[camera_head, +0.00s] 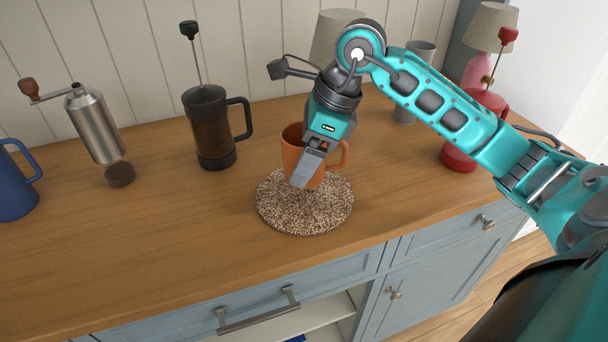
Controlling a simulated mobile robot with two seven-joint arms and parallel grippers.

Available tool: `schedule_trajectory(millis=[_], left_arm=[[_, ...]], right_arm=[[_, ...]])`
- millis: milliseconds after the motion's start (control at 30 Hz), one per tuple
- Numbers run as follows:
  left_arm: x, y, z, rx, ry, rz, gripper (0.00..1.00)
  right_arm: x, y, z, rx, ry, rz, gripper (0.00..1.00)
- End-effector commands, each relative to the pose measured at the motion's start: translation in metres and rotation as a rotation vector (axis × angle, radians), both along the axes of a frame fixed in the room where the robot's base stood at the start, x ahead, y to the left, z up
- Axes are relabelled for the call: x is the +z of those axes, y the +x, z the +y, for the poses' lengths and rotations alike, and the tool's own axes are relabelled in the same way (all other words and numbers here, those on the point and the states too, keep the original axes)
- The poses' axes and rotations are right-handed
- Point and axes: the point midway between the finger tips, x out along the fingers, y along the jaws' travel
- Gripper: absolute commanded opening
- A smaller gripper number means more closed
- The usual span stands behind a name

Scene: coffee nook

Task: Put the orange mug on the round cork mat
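The orange mug (292,158) is upright over the back part of the round speckled cork mat (305,215), with its handle to the right. I cannot tell whether its base touches the mat or is slightly above it. My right gripper (308,168) comes down over the mug from above. One grey finger lies in front of the mug's near wall. The other finger is hidden, so its grip on the mug is unclear. My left gripper is not in view.
A French press (207,130) stands behind and left of the mat. The wooden counter (180,230) is clear front left.

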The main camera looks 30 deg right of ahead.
Motion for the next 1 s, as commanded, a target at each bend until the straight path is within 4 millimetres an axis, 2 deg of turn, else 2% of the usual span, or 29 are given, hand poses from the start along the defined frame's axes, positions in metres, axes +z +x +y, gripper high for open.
schedule_trajectory(millis=[167, 400, 767, 800, 967, 1000], left_arm=[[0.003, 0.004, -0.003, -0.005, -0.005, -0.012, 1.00], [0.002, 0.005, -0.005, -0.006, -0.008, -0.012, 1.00], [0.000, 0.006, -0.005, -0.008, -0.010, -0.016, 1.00], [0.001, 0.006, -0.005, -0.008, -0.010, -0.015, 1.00], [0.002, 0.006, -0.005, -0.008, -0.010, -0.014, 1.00], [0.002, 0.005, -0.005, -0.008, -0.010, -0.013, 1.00]], right_arm=[[-0.011, 0.000, 0.000, 0.000, 0.000, 0.000, 0.43], [-0.043, 0.000, 0.000, -0.001, 0.000, 0.000, 0.43], [-0.047, 0.000, 0.000, 0.000, -0.001, -0.003, 0.43], [-0.047, 0.000, 0.000, 0.000, -0.001, -0.002, 0.85], [-0.046, 0.000, 0.000, 0.000, -0.001, -0.001, 1.00], [-0.046, 0.000, 0.000, 0.000, -0.001, -0.001, 1.00]])
